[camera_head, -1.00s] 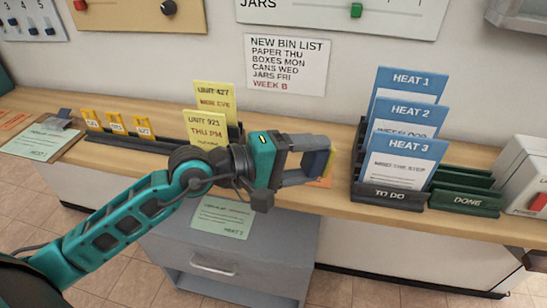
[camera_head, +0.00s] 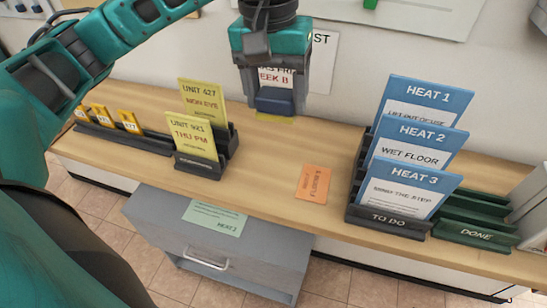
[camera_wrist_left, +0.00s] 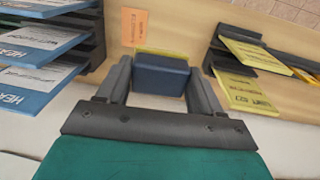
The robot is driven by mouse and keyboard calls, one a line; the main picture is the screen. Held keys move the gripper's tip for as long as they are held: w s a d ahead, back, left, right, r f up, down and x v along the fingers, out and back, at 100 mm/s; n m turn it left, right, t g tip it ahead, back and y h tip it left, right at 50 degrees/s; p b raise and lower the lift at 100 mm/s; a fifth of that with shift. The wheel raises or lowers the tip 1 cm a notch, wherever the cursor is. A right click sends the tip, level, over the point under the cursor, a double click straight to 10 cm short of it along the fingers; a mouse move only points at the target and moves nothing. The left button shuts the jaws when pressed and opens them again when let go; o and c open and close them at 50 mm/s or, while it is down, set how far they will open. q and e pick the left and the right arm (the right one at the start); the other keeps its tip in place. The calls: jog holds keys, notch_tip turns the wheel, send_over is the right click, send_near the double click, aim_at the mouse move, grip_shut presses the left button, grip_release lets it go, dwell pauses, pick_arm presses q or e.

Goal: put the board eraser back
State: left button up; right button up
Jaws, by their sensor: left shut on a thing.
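The board eraser (camera_head: 275,100) is a dark blue block with a yellow lower face. My left gripper (camera_head: 274,92) is shut on it and holds it above the counter, in front of the wall with the bin list. In the left wrist view the eraser (camera_wrist_left: 160,75) sits between the two fingers of my left gripper (camera_wrist_left: 158,88), with a yellow strip along its far edge. An orange card (camera_head: 313,183) lies flat on the counter below and to the right of the eraser. My right gripper is not in view.
The black TO DO rack (camera_head: 388,222) with blue HEAT cards and the green DONE rack (camera_head: 475,232) stand at the right. A dark holder (camera_head: 200,168) with yellow UNIT cards stands at the left. The counter (camera_head: 262,165) between them is mostly clear. A grey drawer cabinet (camera_head: 215,245) is below.

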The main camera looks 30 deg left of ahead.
aim_at(260, 89)
pick_arm(q)
jog(key=a+r+y, duration=0.1)
jog(key=a+r, duration=0.1)
jog(key=shift+a, duration=0.3)
jog(key=shift+a+f, duration=0.1)
jog(key=shift+f, duration=0.25)
notch_tip(260, 89, down, 15)
jog(key=b, duration=0.3)
jog(key=shift+r, duration=0.15)
jog(key=shift+f, duration=2.15)
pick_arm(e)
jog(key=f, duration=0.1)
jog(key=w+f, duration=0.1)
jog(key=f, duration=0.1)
pick_arm(q)
jog(key=o, duration=0.9)
jog(key=shift+o, duration=0.2)
jog(key=shift+r, duration=0.15)
notch_tip(260, 89, up, 12)
jog(key=shift+p, duration=0.35)
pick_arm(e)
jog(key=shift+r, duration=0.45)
